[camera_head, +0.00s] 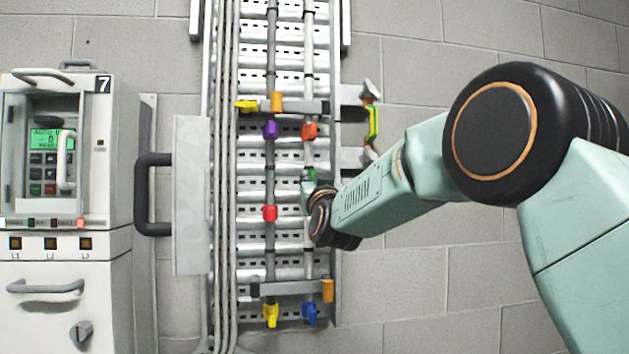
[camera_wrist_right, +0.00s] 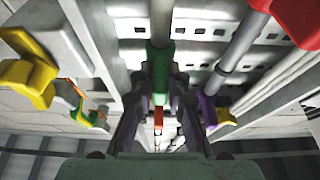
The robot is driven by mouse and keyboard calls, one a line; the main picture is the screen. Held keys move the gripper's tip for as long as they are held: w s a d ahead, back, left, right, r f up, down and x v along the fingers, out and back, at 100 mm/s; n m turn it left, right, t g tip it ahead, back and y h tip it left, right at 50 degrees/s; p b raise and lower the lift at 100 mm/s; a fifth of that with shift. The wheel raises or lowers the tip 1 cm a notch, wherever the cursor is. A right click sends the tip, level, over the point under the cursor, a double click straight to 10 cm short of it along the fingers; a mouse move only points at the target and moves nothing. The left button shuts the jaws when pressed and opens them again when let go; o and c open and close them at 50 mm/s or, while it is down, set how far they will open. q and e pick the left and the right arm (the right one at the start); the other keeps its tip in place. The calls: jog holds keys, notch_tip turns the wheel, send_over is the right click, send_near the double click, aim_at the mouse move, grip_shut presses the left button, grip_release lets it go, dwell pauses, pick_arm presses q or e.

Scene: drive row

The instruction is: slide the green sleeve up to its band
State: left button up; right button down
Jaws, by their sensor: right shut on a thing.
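The green sleeve (camera_head: 308,177) sits on the right-hand upright rod (camera_head: 309,150) of the wall rack. My right gripper (camera_head: 311,191) reaches in from the right and hides part of the sleeve. In the right wrist view the green sleeve (camera_wrist_right: 158,60) is between the two dark fingers (camera_wrist_right: 158,92), which are shut on it. An orange-red sleeve (camera_head: 309,130) sits higher on the same rod. I cannot tell clearly which mark is the green sleeve's band. My left gripper is in neither view.
The left rod carries a purple piece (camera_head: 270,129) and a red piece (camera_head: 269,212). A cross bracket (camera_head: 300,107) spans both rods above. A grey panel with a black handle (camera_head: 153,194) stands left, beside a control cabinet (camera_head: 120,130).

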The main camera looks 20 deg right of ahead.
jog(key=r, duration=0.3)
jog(key=shift+s+d, duration=0.1)
jog(key=shift+s, duration=0.15)
jog(key=shift+h, duration=0.3)
jog(key=c, duration=1.8)
grip_release()
jog(key=o, duration=0.5)
jog(key=shift+w+a+f, duration=0.2)
jog(key=shift+w+f, duration=0.05)
jog(key=shift+f, duration=0.1)
jog(key=shift+s+d+f, duration=0.1)
jog(key=shift+s, duration=0.05)
jog(key=shift+s+f, duration=0.15)
jog(key=shift+s, duration=0.05)
jog(key=v, duration=1.1)
jog(key=shift+s, duration=0.15)
